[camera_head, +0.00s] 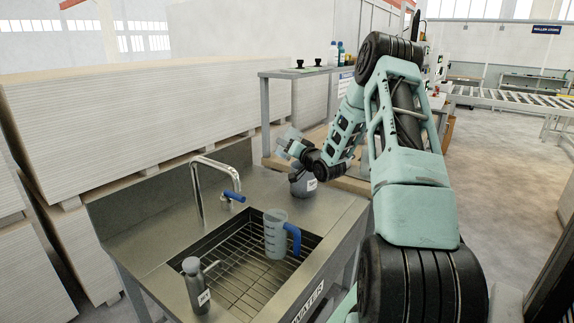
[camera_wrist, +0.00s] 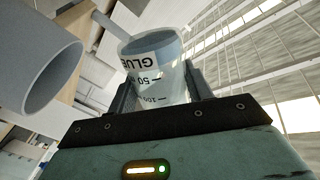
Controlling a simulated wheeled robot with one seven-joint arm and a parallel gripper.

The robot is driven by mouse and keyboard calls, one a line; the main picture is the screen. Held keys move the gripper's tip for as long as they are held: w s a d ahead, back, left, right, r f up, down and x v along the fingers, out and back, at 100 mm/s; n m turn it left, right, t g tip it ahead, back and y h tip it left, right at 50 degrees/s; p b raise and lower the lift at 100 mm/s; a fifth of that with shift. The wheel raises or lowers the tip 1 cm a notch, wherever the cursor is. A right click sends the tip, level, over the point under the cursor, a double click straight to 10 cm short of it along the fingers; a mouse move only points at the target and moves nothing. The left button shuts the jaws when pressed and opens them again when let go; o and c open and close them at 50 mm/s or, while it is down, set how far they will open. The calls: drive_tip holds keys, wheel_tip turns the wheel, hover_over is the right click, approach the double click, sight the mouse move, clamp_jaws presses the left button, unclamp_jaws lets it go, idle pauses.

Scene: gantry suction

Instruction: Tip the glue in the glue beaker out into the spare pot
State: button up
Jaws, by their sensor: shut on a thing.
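The glue beaker (camera_wrist: 158,68) is clear, with GLUE and volume marks printed on it. It sits between the two dark fingers of my gripper (camera_wrist: 158,88), which is shut on it. The printing looks turned over in the wrist view, and the glue level is hard to make out. A grey open-mouthed pot (camera_wrist: 45,70), seemingly the spare pot, shows beside the beaker, apart from it. The beaker is too small to make out clearly there.
A steel sink bench has a tap (camera_head: 205,175) with a blue lever. A measuring jug (camera_head: 275,238) with a blue handle stands on the sink grid. A grey labelled can (camera_head: 196,287) stands at the front left. Stacked boards (camera_head: 130,110) and a raised shelf (camera_head: 295,73) lie behind.

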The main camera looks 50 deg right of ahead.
sight(289, 156)
drive_tip(key=f+b, duration=0.4)
drive_tip(key=f, duration=0.1)
drive_tip(key=shift+w+d+f+b, duration=0.2)
drive_tip(key=shift+w+b, duration=0.05)
drive_tip(key=shift+b, duration=0.05)
drive_tip(key=m+p, duration=0.2)
drive_tip(key=shift+r+m+p, duration=0.2)
drive_tip(key=shift+m+p, duration=0.1)
drive_tip(key=shift+m, duration=0.1)
drive_tip(key=m+p, duration=0.1)
drive_tip(key=m, duration=0.1)
drive_tip(key=m+p, duration=0.2)
drive_tip(key=m, duration=0.1)
drive_tip(key=shift+a+f, duration=0.15)
drive_tip(key=shift+a, duration=0.05)
drive_tip(key=shift+f, duration=0.2)
drive_tip(key=shift+s+d+r+m+p, duration=0.1)
drive_tip(key=shift+r+m+p, duration=0.3)
drive_tip(key=shift+m, duration=0.2)
drive_tip(key=shift+d+r+m+p, duration=0.1)
drive_tip(key=shift+r+m+p, duration=0.15)
drive_tip(key=shift+m+p, duration=0.3)
